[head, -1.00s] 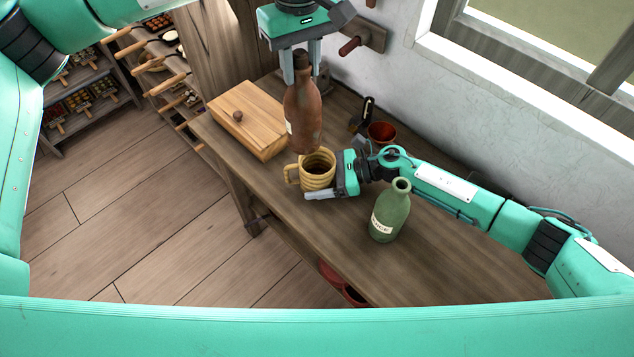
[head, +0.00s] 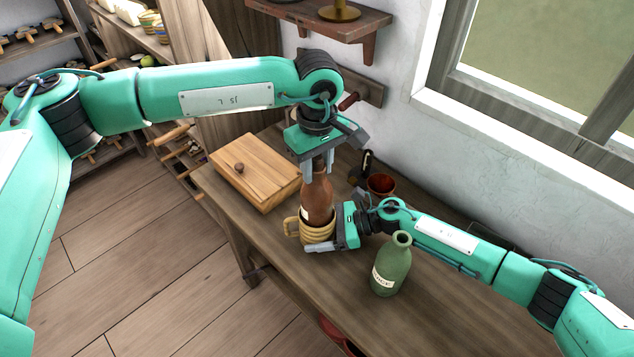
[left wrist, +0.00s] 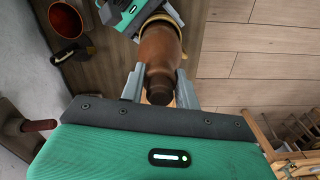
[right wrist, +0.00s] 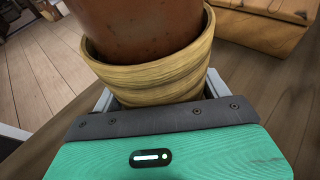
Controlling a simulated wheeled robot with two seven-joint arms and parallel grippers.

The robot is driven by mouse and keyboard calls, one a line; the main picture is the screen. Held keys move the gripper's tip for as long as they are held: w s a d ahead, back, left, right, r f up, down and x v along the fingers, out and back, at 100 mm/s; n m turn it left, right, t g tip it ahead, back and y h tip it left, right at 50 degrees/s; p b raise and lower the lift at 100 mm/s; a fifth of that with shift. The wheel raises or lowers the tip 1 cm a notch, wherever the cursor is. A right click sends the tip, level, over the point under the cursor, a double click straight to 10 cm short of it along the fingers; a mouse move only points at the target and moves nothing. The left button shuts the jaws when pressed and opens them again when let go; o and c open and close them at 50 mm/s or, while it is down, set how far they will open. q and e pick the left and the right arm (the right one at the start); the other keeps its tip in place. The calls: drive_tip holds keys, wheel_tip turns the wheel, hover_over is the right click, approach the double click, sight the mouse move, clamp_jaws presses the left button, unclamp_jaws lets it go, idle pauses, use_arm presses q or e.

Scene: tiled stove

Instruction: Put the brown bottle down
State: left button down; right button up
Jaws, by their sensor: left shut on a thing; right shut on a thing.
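The brown bottle (head: 318,195) is upright, with its lower end inside the rim of the yellow ribbed mug (head: 318,232). My left gripper (head: 317,172) is above, pointing down and shut on the bottle's neck. In the left wrist view the bottle (left wrist: 159,55) lies between the fingers. My right gripper (head: 328,240) is shut on the mug from the right, low over the table. In the right wrist view the bottle (right wrist: 135,25) rises out of the mug (right wrist: 150,80). Whether the bottle touches the mug's bottom is hidden.
A green bottle (head: 391,268) stands on the wooden table (head: 290,262) just right of my right gripper. A wooden box with a knob (head: 255,172) sits to the left. A red-brown cup (head: 381,185) is behind, near the wall. A wall shelf (head: 330,22) hangs above.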

sight(317, 184)
use_arm(q)
drive_tip(key=shift+f, duration=2.5)
drive_tip(key=shift+f, duration=0.1)
drive_tip(key=c, duration=1)
unclamp_jaws()
wheel_tip(317, 184, up, 12)
drive_tip(key=shift+r, duration=0.1)
